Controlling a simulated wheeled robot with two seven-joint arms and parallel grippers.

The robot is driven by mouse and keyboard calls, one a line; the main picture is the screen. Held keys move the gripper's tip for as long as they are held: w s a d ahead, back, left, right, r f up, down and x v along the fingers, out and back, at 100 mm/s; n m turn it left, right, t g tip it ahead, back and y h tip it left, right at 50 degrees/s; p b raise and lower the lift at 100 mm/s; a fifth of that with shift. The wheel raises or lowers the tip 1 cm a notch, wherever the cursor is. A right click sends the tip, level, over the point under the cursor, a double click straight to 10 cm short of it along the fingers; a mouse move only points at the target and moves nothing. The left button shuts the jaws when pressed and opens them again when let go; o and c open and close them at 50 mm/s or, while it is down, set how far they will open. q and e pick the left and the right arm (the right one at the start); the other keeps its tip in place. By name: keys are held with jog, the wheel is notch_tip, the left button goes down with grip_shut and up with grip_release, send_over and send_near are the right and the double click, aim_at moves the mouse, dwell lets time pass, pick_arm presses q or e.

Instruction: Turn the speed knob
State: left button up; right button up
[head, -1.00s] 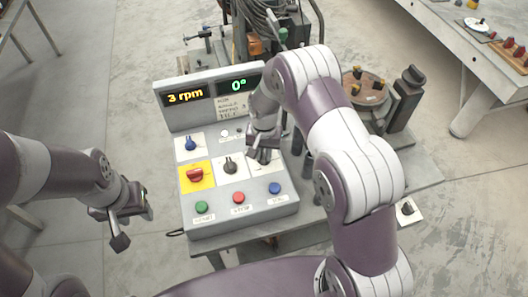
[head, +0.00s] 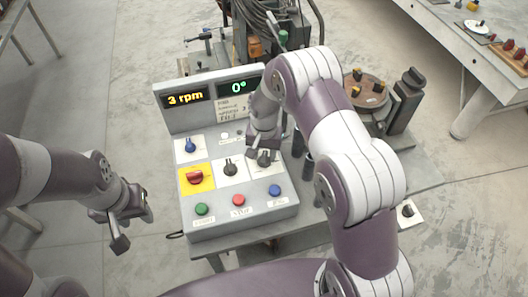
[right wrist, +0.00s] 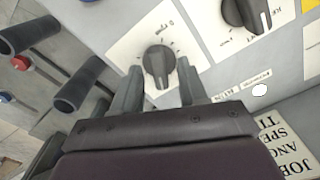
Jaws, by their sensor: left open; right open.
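The grey control box (head: 240,205) carries a black knob (head: 230,168) in its middle and another black knob (head: 265,158) to the right of it. I cannot read which one is labelled speed. My right gripper (head: 264,150) is over the right knob, pointing down and partly covering it. In the right wrist view the open fingers (right wrist: 158,72) stand on either side of that black knob (right wrist: 157,62), with gaps visible; contact is not clear. The middle knob (right wrist: 246,12) shows at the top. The display (head: 186,97) reads 3 rpm. My left gripper (head: 132,222) is open and empty, left of the box.
A round turntable (head: 365,90) stands behind at the right. Floor left of the box is clear.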

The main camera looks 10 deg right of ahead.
aim_at(264, 155)
notch_tip(264, 155, up, 12)
jog(key=b, duration=0.2)
jog(key=shift+r, duration=0.25)
jog(key=s+d+n, duration=0.2)
jog(key=s, duration=0.7)
jog(key=s+d+n+t, duration=0.1)
jog(key=s+d+n, duration=0.1)
jog(key=s, duration=0.8)
jog(key=shift+d+r+n, duration=0.15)
jog(key=shift+r+n, duration=0.05)
jog(key=shift+n, duration=0.4)
jog(key=shift+s, duration=0.25)
jog(key=shift+w, duration=0.1)
